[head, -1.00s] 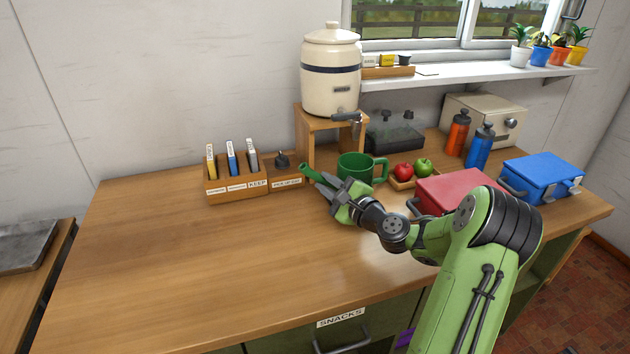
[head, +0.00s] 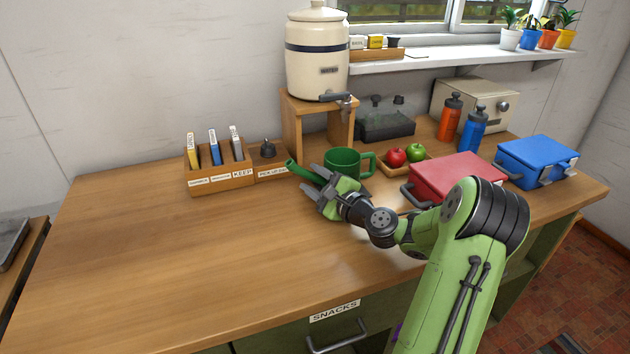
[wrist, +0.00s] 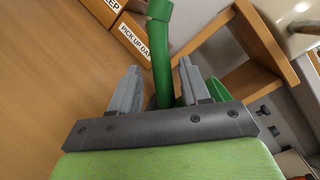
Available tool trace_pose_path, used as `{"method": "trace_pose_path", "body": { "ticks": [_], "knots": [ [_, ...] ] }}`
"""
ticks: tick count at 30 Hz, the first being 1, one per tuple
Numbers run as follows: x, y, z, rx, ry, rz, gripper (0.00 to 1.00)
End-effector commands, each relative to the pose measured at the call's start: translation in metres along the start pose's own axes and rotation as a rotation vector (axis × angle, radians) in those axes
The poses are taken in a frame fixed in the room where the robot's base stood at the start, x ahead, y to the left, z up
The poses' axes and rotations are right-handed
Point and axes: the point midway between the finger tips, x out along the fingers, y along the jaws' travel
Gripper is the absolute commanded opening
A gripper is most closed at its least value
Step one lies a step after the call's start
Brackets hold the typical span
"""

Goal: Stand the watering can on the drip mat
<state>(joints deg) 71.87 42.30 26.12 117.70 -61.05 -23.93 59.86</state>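The green watering can (head: 343,161) stands upright on the counter in front of the wooden stand, its spout pointing left. My gripper (head: 317,183) is at its near left side, by the spout. In the wrist view the green spout (wrist: 161,62) runs between my two grey fingers, with gaps on both sides, so my gripper (wrist: 158,85) is open around it and not closed on it. Much of the can's body is hidden behind my gripper in the wrist view.
A wooden stand (head: 291,125) holds a cream water dispenser (head: 317,60) behind the can. A file rack (head: 222,178) is to the left; a fruit tray (head: 404,171), red box (head: 455,176) and blue box (head: 538,160) are to the right. The left counter is clear.

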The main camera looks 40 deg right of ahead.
Motion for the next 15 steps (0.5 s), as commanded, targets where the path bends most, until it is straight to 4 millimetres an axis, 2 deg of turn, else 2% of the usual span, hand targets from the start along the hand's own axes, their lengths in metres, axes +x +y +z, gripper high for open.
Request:
{"method": "trace_pose_path", "body": {
  "ticks": [8,11,15],
  "knots": [
    [0.000,-0.005,0.003,-0.002,0.000,-0.001,0.46],
    [-0.018,-0.003,0.000,0.003,0.005,0.001,0.46],
    [-0.057,-0.004,0.000,0.004,0.008,-0.001,0.46]
  ]
}}
